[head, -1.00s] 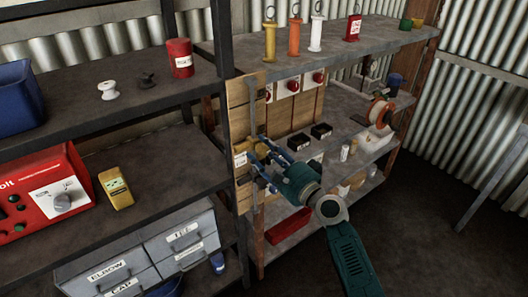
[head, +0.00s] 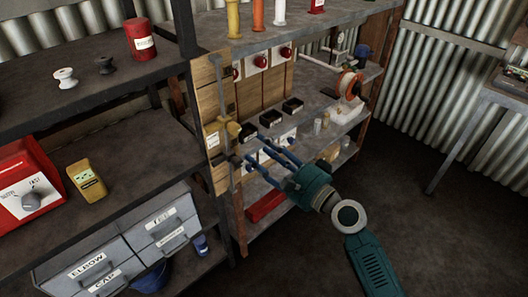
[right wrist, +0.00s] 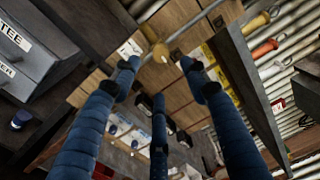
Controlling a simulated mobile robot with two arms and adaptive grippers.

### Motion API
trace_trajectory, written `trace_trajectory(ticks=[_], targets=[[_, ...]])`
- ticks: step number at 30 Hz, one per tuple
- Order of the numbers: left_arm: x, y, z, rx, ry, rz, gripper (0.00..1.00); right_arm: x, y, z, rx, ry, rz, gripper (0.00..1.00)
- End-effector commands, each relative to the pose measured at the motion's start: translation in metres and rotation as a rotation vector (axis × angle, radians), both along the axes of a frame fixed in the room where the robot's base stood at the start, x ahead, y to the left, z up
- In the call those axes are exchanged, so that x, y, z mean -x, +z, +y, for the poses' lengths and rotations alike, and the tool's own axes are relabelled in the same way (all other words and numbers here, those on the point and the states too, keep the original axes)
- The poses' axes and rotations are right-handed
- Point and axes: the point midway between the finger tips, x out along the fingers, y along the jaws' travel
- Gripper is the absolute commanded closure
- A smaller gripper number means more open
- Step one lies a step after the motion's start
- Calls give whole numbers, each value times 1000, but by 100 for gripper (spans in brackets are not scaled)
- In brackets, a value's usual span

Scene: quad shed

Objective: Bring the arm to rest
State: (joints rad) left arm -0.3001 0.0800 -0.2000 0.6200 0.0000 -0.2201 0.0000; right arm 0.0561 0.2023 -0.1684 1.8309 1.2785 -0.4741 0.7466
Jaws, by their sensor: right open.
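My right arm (head: 345,215) reaches in from the lower right in the head view. Its right gripper (head: 256,161) has blue fingers spread open, with nothing between them. The fingers point at a wooden board with a pipe and a brass-yellow valve (head: 247,132) on the shelf post. In the head view the fingertips are just below and right of the valve. In the right wrist view the open gripper (right wrist: 160,72) shows three blue fingers, and the valve (right wrist: 155,45) lies beyond the tips, apart from them. My left gripper is not in view.
Left shelves hold a red machine (head: 28,190), a yellow meter (head: 87,181), a red can (head: 140,39) and grey drawers (head: 125,245). Right shelves hold black trays (head: 292,105) and an orange-white reel (head: 350,84). A table (head: 495,95) stands far right. The floor at right is clear.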

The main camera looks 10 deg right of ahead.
Motion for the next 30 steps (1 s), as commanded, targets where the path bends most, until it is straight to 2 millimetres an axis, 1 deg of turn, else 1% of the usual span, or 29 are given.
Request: trace_trajectory(ticks=[12,14,16,17,20,21,23,24,26,27,29,30], targets=[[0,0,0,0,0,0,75,0,0,0,1,-1,0,55],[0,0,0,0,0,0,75,-1,-5,-1,8,-4,5,55],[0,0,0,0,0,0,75,-2,-21,-4,37,-16,19,55],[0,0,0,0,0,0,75,-3,-32,-6,57,-24,29,55],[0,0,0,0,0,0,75,-4,-88,-17,165,-58,75,55],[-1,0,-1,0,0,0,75,-2,-117,-22,222,-71,100,55],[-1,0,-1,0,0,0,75,4,-161,-32,317,-86,136,55],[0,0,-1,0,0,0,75,10,-192,-38,383,-91,161,55],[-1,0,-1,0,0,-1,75,23,-235,-47,482,-91,196,55],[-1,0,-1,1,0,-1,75,33,-264,-54,547,-86,219,55],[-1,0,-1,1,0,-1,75,51,-306,-64,646,-71,253,55],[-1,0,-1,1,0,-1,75,66,-332,-70,712,-56,276,55]])
